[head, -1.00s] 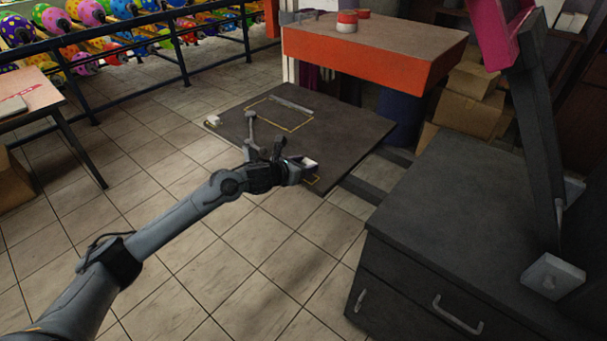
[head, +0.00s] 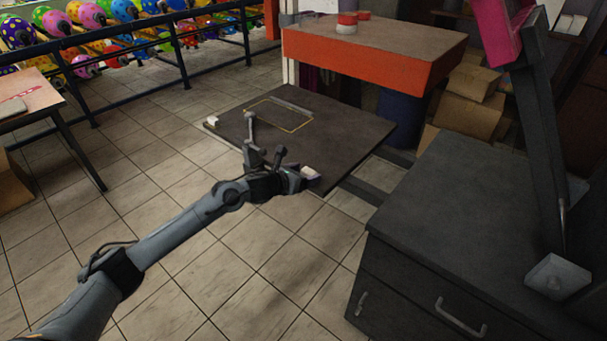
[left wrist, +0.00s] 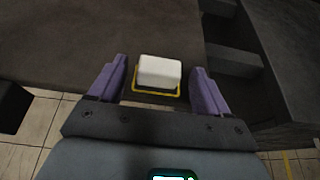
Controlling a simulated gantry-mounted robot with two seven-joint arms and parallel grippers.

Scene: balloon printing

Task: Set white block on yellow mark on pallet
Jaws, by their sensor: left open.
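A white block (left wrist: 160,71) sits between the fingers of my left gripper (left wrist: 163,88) in the left wrist view. The purple fingers are open, with a gap on each side of the block. The yellow mark (left wrist: 156,94) shows around the block's near edge and sides; its far part is hidden. In the head view the white block (head: 311,173) is at the pallet's near corner, partly hidden by my left gripper (head: 305,182). The dark pallet (head: 350,130) lies on the floor. A second white block (head: 211,122) is at its left corner. My right gripper is out of view.
A yellow rectangle (head: 293,129) and a grey bar (head: 291,107) are on the pallet. An orange-sided table (head: 360,65) stands behind it. A dark drawer cabinet (head: 450,210) stands at the right. Tiled floor (head: 240,265) is clear in front.

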